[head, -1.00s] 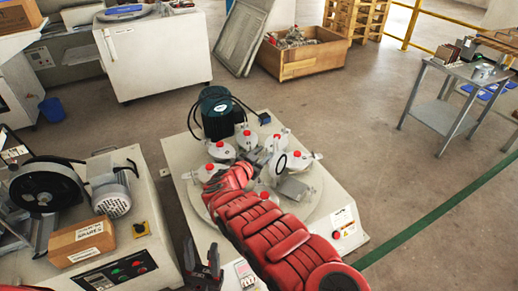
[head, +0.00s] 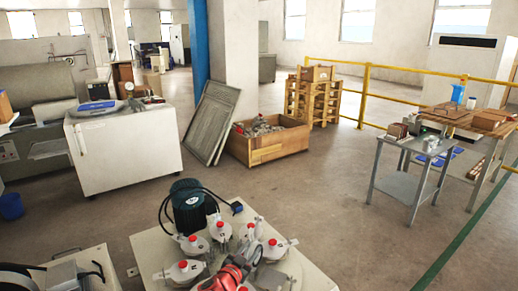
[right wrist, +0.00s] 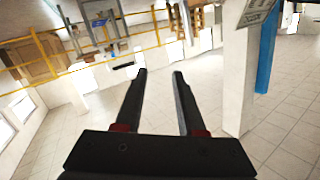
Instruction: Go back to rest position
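My right gripper (right wrist: 160,74) is open in the right wrist view. Its two black fingers stand apart with nothing between them, and they point out over the open room. The machine (head: 152,252) has a pale top, a dark green motor (head: 190,206) and several round white holders with red caps (head: 222,230). My left gripper is not in view.
A wooden crate (head: 262,150) stands on the floor beyond the machine, beside leaning grey panels (head: 212,122). A grey side table (head: 408,186) stands at right. A white cabinet (head: 128,152) is at left. A yellow railing (head: 365,95) runs behind. The middle floor is clear.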

